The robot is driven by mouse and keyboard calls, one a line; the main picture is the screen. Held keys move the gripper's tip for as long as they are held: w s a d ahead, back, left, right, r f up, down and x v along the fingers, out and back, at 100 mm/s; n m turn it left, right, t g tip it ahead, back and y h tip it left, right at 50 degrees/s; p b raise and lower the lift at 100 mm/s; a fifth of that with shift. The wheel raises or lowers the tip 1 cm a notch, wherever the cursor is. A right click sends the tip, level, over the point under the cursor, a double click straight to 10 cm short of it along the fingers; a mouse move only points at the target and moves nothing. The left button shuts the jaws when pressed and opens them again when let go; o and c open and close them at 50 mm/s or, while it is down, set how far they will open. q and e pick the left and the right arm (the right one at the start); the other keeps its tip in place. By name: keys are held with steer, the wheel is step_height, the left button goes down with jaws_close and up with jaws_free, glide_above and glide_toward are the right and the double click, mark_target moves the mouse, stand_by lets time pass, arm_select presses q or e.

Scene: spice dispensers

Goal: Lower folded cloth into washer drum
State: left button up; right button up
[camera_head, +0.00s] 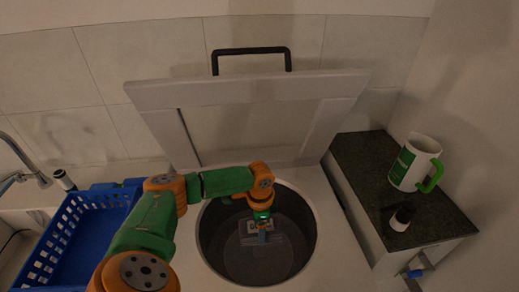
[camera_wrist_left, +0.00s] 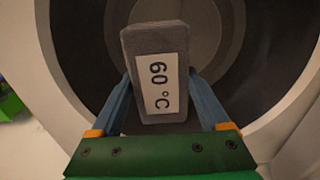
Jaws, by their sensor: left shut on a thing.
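The folded cloth (camera_wrist_left: 155,48) is a dark grey, upright-looking block with a white label reading "60 °C" in the left wrist view. My left gripper (camera_wrist_left: 160,100) is shut on it, with one blue finger at each side. In the head view the left gripper (camera_head: 262,224) reaches down into the round mouth of the washer drum (camera_head: 222,248). The cloth's pale label shows faintly below it in the head view. The drum's dark interior (camera_wrist_left: 92,40) lies behind the cloth in the left wrist view. The cloth's gap to the drum floor cannot be told. My right gripper is not in view.
The washer's raised lid (camera_head: 250,92), with a black handle (camera_head: 252,50), stands behind the opening. A blue basket (camera_head: 60,250) is at the left.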

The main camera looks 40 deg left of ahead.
arm_select(q)
steer(key=b, duration=0.6)
glide_above(260, 263)
step_height(260, 263, down, 6)
step_height(260, 263, down, 12)
steer(key=b, duration=0.7)
steer(key=shift+a+f, duration=0.1)
steer(key=shift+f, duration=0.1)
steer(key=o, duration=1.3)
step_height(260, 263, up, 7)
steer(key=shift+p, duration=0.3)
